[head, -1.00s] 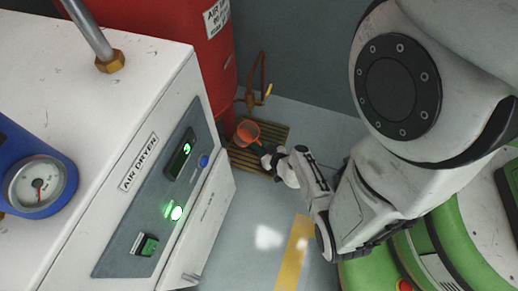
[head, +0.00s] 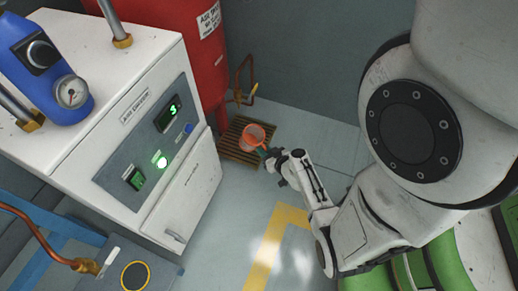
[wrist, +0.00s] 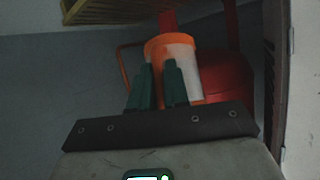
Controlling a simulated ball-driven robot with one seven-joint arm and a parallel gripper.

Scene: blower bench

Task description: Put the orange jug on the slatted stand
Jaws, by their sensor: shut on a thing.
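The orange jug (head: 253,137) shows in the head view in front of the slatted stand (head: 233,154), toward its right side. The stand is a low brown slatted platform on the floor. My gripper (head: 265,152) is at the jug's lower right and shut on it. In the wrist view, the green fingers (wrist: 160,85) meet the jug (wrist: 180,68), which looks orange at one end and pale on its side. The slatted stand (wrist: 110,10) shows at the top edge there, apart from the jug in the picture. I cannot tell whether the jug touches the stand.
The red tank (head: 205,60) stands behind the stand's left side, with a copper pipe and valve (head: 245,85) behind the stand. The white air dryer (head: 130,130) is at left. Grey floor with a yellow line (head: 270,235) is open in front.

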